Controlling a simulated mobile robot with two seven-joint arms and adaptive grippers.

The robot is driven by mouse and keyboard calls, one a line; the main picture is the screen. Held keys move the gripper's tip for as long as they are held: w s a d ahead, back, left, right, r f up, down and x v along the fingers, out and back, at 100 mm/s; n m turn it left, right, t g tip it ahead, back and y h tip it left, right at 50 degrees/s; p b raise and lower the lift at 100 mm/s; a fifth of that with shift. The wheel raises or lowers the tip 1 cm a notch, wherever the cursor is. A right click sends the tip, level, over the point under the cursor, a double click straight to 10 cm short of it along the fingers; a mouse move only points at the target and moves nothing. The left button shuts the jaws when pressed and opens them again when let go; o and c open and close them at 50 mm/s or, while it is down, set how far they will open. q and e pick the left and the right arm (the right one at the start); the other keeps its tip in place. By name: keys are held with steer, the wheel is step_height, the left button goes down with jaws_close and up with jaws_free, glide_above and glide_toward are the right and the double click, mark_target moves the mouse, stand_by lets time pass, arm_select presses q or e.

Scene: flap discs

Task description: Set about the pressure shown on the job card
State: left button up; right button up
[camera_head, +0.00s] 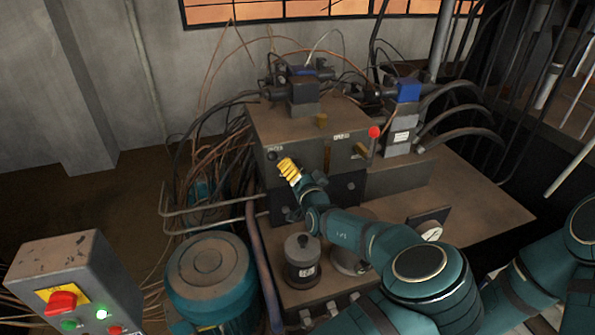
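A hydraulic valve block (300,130) stands on a brown power unit. It carries a red knob (374,132), a small dark round knob (271,155) at its front left, and brass-coloured fittings. A round white-faced pressure gauge (431,233) sits at the right, its reading too small to make out. My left gripper (288,167), with yellow fingers, is at the block's front face, just below and right of the dark knob. I cannot tell whether it touches anything or is open. My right gripper is not in view. I cannot identify the job card; the small labels are unreadable.
A control box (75,285) with a red switch and lit green lamp stands at the lower left. A teal motor (210,280) and a dark capped filler (302,260) stand in front of the block. Loose cables and hoses crowd its left and back. The unit's right top (480,195) is clear.

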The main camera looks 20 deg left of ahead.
arm_select(q)
steer(key=v, duration=0.7)
steer(key=shift+s+d, duration=0.15)
steer(key=shift+s, duration=0.05)
stand_by(0.4)
